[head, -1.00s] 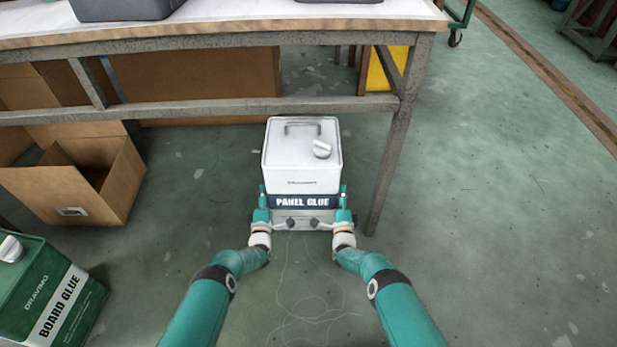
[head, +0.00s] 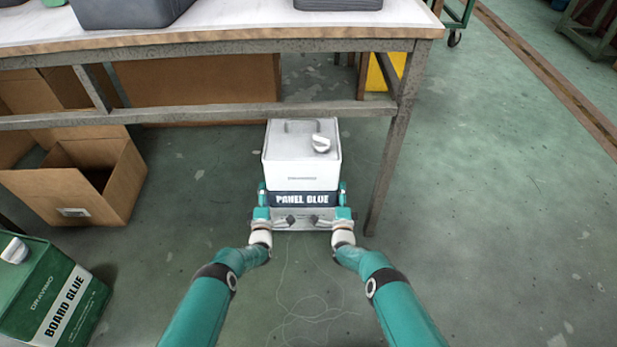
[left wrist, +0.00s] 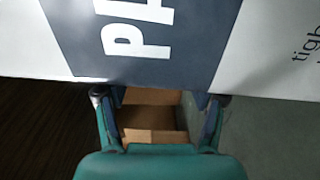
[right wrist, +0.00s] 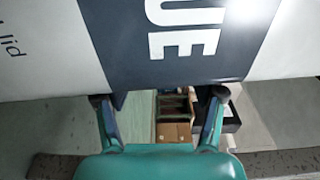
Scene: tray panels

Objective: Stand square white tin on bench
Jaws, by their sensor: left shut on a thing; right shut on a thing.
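The square white tin (head: 302,158) with a dark "PANEL GLUE" band is upright in front of me in the head view, its lid handle and cap on top. My left gripper (head: 262,195) is shut on its left side, and my right gripper (head: 343,195) is shut on its right side. The tin also fills the top of the left wrist view (left wrist: 275,45) and the right wrist view (right wrist: 45,50). The bench (head: 240,44) stands beyond it, its lower rail just behind the tin's top. I cannot tell whether the tin's base touches the floor.
Grey bins (head: 125,10) stand on the benchtop. An open cardboard box (head: 75,190) sits at left, and a green "BOARD GLUE" tin (head: 50,290) stands at lower left. A bench leg (head: 388,175) rises right of the tin. The floor further right is clear.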

